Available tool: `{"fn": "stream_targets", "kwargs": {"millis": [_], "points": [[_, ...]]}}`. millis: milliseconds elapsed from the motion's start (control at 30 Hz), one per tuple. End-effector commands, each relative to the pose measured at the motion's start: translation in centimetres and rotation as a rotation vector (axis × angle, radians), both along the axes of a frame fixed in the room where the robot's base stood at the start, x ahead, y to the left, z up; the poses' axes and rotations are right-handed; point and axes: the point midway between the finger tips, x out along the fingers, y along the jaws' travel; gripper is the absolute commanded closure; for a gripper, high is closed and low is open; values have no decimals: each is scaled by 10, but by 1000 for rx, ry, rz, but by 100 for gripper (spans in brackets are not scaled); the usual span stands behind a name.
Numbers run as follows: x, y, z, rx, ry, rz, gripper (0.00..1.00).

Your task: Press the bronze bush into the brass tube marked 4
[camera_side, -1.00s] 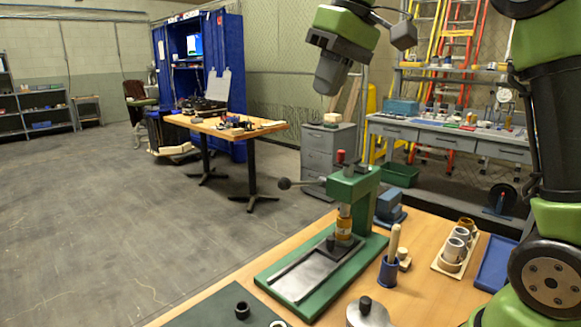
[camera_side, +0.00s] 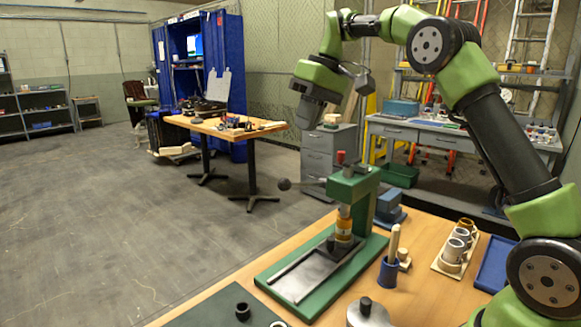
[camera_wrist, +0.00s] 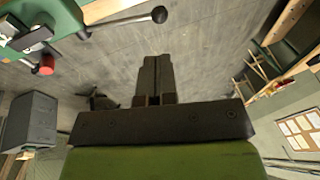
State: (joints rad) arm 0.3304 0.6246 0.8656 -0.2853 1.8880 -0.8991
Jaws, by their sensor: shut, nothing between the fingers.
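My gripper (camera_side: 305,122) is shut and empty, in the air above and left of the green press in the side view. Its closed fingers show in the wrist view (camera_wrist: 157,78). The green press (camera_side: 354,187) stands on the bench, its lever ending in a dark ball (camera_side: 284,184). The ball (camera_wrist: 159,14) also shows in the wrist view. A yellow-bronze ringed part (camera_side: 344,227) sits under the press ram; I cannot tell whether it is the bush or a tube. A brass-coloured tube (camera_side: 467,223) stands at the back of a tray. No number 4 is readable.
The cream tray (camera_side: 447,268) also holds grey-topped cylinders. A blue cup with a wooden handle (camera_side: 388,272), a lidded metal pot (camera_side: 367,312) and a blue tray (camera_side: 497,265) stand nearby. A dark ring (camera_side: 242,311) lies on a mat at the front.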

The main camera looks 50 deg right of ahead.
Motion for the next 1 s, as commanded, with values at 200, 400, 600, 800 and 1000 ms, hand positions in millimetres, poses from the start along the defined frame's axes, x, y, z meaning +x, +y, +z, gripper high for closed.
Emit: {"fn": "stream_targets", "kwargs": {"millis": [200, 400, 600, 800, 1000], "points": [[7, 12, -38, 3, 4, 1, 100], [14, 21, -72, 2, 3, 0, 100], [18, 26, -89, 2, -1, -1, 100], [19, 27, -93, 0, -3, -1, 100], [19, 26, -93, 0, -3, -1, 100]]}}
